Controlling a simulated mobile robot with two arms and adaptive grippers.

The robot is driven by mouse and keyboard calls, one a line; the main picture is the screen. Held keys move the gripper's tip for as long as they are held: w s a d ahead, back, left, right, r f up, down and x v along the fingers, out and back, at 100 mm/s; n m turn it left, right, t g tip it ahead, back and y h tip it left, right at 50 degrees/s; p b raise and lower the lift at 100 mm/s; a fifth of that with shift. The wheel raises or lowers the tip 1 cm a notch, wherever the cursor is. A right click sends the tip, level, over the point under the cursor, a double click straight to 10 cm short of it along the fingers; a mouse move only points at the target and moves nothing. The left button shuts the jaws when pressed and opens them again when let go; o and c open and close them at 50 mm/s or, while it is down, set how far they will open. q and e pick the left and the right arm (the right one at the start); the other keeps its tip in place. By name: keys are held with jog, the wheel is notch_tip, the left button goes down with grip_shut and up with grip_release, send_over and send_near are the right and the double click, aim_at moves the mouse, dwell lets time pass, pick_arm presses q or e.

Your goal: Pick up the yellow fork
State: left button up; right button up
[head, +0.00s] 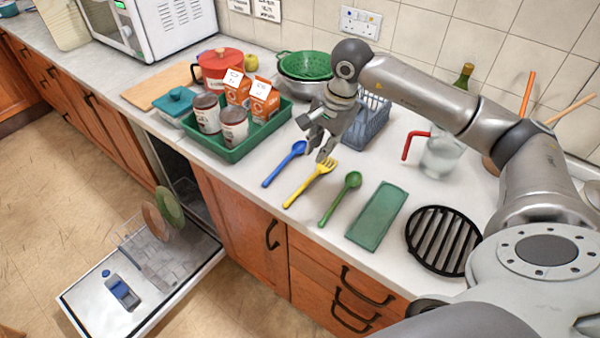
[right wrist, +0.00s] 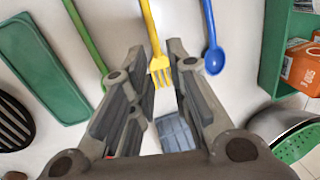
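The yellow fork (head: 311,182) lies on the white counter between a blue spoon (head: 284,164) and a green spoon (head: 340,198). Its tines point toward the wall. My right gripper (head: 322,146) is above the tine end of the fork, with its fingers pointing down. In the right wrist view the fork (right wrist: 155,45) shows between the two open fingers (right wrist: 158,62), its tines between them, and nothing is gripped. The blue spoon (right wrist: 212,50) and the green spoon (right wrist: 88,40) lie to either side of the fingers. My left gripper is not in view.
A green tray (head: 233,150) with jars and orange cartons stands left of the fork. A grey-blue rack (head: 368,125) is behind the gripper. A green board (head: 377,216) and a black round grate (head: 443,240) lie to the right. The dishwasher door (head: 90,300) hangs open below.

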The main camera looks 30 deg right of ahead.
jog(key=d, duration=0.1)
jog(key=p, duration=0.2)
send_over(315, 174)
jog(key=s, duration=0.1)
jog(key=f, duration=0.4)
jog(key=shift+s+d+f, duration=0.2)
jog(key=shift+d+f, duration=0.15)
jog(key=shift+f, duration=0.05)
jog(key=shift+w+f, duration=0.15)
jog(key=shift+f, duration=0.15)
jog(key=p+x, duration=0.2)
jog(key=x, duration=0.2)
jog(key=shift+a, duration=0.15)
jog(key=shift+w+f, duration=0.1)
jog(key=shift+f, duration=0.35)
jog(key=shift+c, duration=0.7)
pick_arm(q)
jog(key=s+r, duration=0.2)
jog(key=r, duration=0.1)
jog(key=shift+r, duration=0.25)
pick_arm(e)
grip_shut()
